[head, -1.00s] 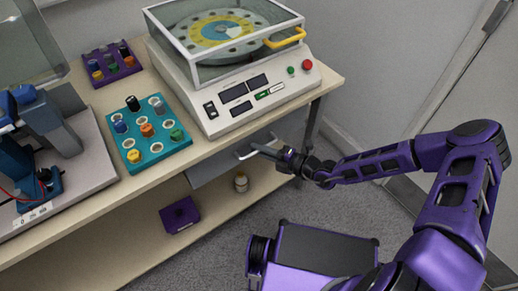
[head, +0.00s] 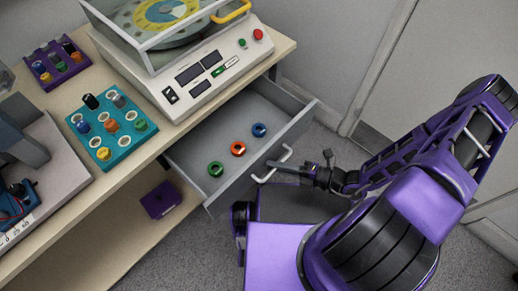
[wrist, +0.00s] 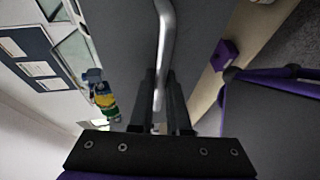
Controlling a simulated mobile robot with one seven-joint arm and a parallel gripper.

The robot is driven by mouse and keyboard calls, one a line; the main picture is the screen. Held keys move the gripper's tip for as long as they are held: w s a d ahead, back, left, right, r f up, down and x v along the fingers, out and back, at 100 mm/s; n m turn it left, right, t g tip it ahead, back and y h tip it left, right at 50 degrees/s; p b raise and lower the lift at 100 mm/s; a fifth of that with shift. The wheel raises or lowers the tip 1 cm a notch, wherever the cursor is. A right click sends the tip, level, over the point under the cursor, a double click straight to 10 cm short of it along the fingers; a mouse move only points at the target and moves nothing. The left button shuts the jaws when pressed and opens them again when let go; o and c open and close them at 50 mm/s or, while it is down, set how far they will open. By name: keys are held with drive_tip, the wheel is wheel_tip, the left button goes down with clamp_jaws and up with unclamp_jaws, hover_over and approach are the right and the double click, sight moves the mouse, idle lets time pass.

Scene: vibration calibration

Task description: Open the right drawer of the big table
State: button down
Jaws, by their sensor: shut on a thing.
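The right drawer (head: 203,190) of the big table (head: 178,132) is pulled well out from under the tabletop. It is grey, and its silver bar handle (head: 284,158) is on the front. Inside lie a green ring (head: 216,169), a red-orange ring (head: 238,148) and a blue ring (head: 260,130). My gripper (head: 272,164) is at the handle. In the wrist view my gripper (wrist: 162,100) has its two dark fingers closed on either side of the handle bar (wrist: 166,40).
A machine with a clear cover (head: 185,80) stands on the tabletop above the drawer. A teal tray (head: 110,145) and a purple tray (head: 57,78) hold small coloured parts. A purple box (head: 160,199) sits on the lower shelf. Grey floor lies in front.

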drive_tip(key=s+d, duration=0.4)
drive_tip(key=d, duration=0.1)
drive_tip(key=shift+s+a, duration=0.1)
idle(0.3)
drive_tip(key=c, duration=1.2)
unclamp_jaws()
drive_tip(key=shift+o, duration=0.2)
drive_tip(key=v, duration=1.7)
drive_tip(key=shift+d+b, duration=0.25)
drive_tip(key=shift+b, duration=0.05)
